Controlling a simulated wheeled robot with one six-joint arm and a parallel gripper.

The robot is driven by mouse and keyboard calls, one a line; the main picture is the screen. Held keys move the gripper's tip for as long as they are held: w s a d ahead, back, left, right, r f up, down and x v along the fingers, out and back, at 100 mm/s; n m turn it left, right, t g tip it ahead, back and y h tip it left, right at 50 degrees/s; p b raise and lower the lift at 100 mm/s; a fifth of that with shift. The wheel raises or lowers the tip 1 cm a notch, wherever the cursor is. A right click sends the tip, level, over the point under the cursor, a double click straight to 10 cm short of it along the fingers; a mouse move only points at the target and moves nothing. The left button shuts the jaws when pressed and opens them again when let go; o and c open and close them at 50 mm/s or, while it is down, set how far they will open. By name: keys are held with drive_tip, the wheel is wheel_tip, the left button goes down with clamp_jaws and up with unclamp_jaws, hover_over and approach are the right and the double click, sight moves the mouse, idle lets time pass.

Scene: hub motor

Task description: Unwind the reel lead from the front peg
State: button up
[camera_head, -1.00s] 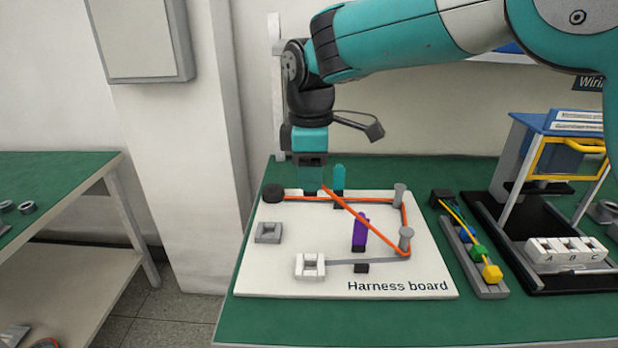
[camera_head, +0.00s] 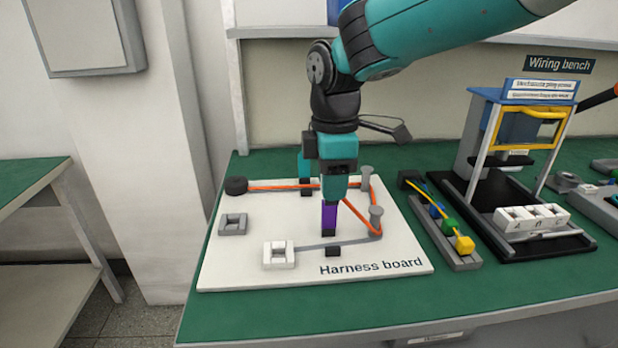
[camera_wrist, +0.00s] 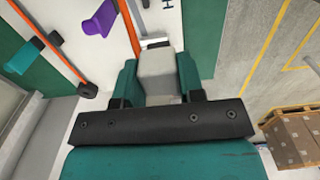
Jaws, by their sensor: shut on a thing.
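The orange reel lead (camera_head: 277,188) runs from the black reel (camera_head: 236,186) along the back of the white harness board (camera_head: 215,272). It passes the back peg (camera_head: 366,178) and bends at the front peg (camera_head: 376,213). From there a short run slants back left to my gripper (camera_head: 333,196). My gripper is above the middle of the board, in line with the purple clip (camera_head: 329,219). In the wrist view it is shut on the pale grey lead end (camera_wrist: 158,70). The orange lead also shows there (camera_wrist: 131,28). The pegs' far sides are hidden.
A teal clip (camera_head: 305,166) stands at the back of the board, partly behind my gripper. A grey socket (camera_head: 233,224) and a white socket (camera_head: 279,255) are at the left and front. A grey rack with coloured plugs (camera_head: 460,258) stands to the right.

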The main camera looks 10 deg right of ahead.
drive_tip(key=s+d+f+b, duration=0.1)
drive_tip(key=d+f+b, duration=0.1)
drive_tip(key=d, duration=0.4)
drive_tip(key=shift+s+d+f, duration=0.2)
drive_tip(key=shift+s+f, duration=0.2)
drive_tip(key=shift+f, duration=0.25)
drive_tip(key=d, duration=0.8)
drive_tip(key=shift+w+p, duration=0.25)
drive_tip(key=shift+p, duration=0.15)
drive_tip(key=w+d+p, duration=0.3)
drive_tip(key=w+d, duration=0.1)
drive_tip(key=w, duration=0.1)
drive_tip(key=shift+d, duration=0.25)
